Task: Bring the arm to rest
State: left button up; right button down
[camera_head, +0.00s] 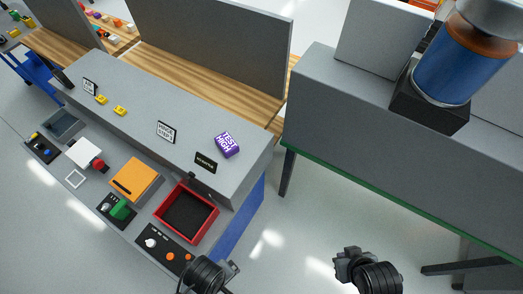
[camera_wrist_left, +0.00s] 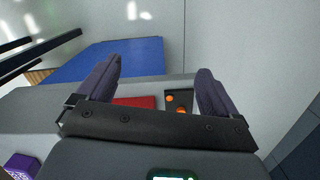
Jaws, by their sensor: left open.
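My left gripper (camera_head: 232,268) is at the bottom of the head view, just right of the console's front end. In the left wrist view its two dark fingers (camera_wrist_left: 157,78) are spread wide with nothing between them. The red tray and orange knobs show beyond them. My right gripper (camera_head: 345,262) is at the bottom centre-right, over bare floor; its jaws are too small to read. A blue tank (camera_head: 458,68) with a copper band and grey top sits in a black stand (camera_head: 428,104) at the upper right, apart from both grippers.
The grey console carries a red tray (camera_head: 214,222), an orange pad (camera_head: 138,178), a knob panel (camera_head: 165,249) and a purple box (camera_head: 228,145); the box also shows in the wrist view (camera_wrist_left: 20,166). A grey bench (camera_head: 350,130) stands right. Floor between console and bench is clear.

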pick_arm(q)
jog(key=w+a+r+m+t, duration=0.2)
jog(key=w+a+r+m, duration=0.1)
jog(key=a, duration=0.2)
jog(key=w+a+r+m+t, duration=0.1)
jog(key=w+a+r+m, duration=0.25)
jog(key=a, duration=0.25)
notch_tip(320, 180, up, 14)
jog(key=m+t+p, duration=0.1)
jog(key=m+p, duration=0.3)
jog(key=p, duration=1)
jog(key=shift+d+m, duration=0.35)
jog(key=shift+r, duration=0.1)
